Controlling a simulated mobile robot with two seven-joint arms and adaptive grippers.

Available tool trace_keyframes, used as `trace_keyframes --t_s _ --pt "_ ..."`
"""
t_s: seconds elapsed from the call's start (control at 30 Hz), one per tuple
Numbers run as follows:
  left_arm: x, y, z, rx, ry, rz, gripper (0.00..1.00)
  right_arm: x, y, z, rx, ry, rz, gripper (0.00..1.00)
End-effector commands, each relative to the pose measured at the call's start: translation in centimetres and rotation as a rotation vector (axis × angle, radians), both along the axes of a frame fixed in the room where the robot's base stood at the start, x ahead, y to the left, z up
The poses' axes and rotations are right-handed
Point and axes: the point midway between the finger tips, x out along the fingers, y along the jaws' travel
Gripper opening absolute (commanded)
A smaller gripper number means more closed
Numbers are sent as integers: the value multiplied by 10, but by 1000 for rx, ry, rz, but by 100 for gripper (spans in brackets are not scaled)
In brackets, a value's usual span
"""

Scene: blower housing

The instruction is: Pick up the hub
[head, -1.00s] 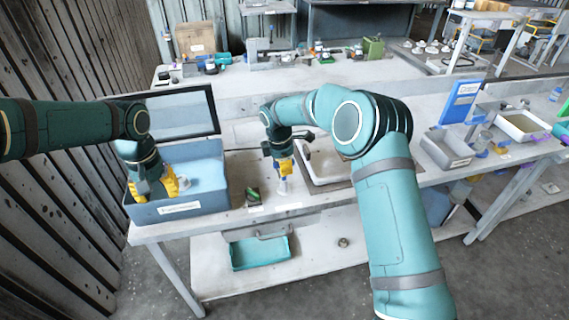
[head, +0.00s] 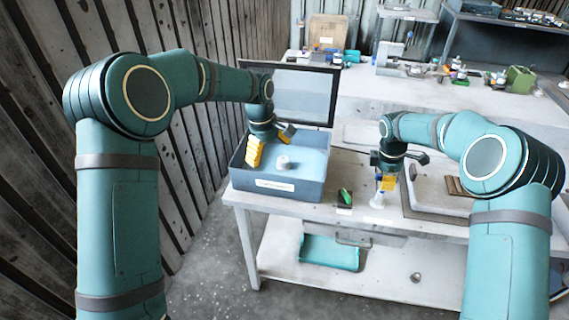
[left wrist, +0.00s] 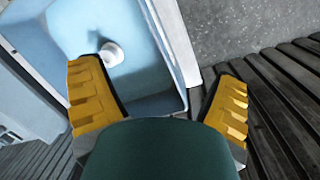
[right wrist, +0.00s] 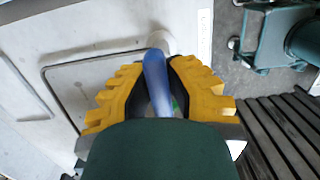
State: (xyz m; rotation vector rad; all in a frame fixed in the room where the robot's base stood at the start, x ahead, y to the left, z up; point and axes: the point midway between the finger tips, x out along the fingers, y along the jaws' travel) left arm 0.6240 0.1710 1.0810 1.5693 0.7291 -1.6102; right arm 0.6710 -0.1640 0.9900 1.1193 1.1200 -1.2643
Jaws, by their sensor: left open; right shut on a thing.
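The hub, a small pale round part (head: 284,162), sits on the light blue floor of the grey-blue bin (head: 276,187). It also shows in the left wrist view (left wrist: 112,54), close to one fingertip and apart from it. My left gripper (head: 270,146) is open and empty above the bin, its yellow fingers wide apart. My right gripper (head: 386,181) is shut on a blue-handled tool (right wrist: 156,80) with a white lower end (head: 377,200), held upright at the front of the bench. The tool's grip is partly hidden by the fingers.
A small dark and green block (head: 345,198) lies on the bench between the bin and my right gripper. A dark-framed panel (head: 305,92) stands behind the bin. A pale tray (head: 430,190) lies to the right. A teal tray (head: 330,252) is on the lower shelf.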

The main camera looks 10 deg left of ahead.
Motion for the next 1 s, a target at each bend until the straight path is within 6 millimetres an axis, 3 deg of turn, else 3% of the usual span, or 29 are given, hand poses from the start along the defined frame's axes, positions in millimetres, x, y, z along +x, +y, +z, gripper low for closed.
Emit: trace_keyframes --t_s 0.3,0.5,0.77,1.0 --pt "64 11 -25 -117 42 742 90 -1 -1 -1 -1 2 0 0" --pt "95 16 -36 -191 68 1116 90 0 -1 -1 -1 2 0 0" --pt "112 18 -44 -241 90 1338 90 0 -1 -1 -1 1 0 0" --pt "120 10 -78 -243 94 1355 90 0 -1 -1 -1 2 0 0"
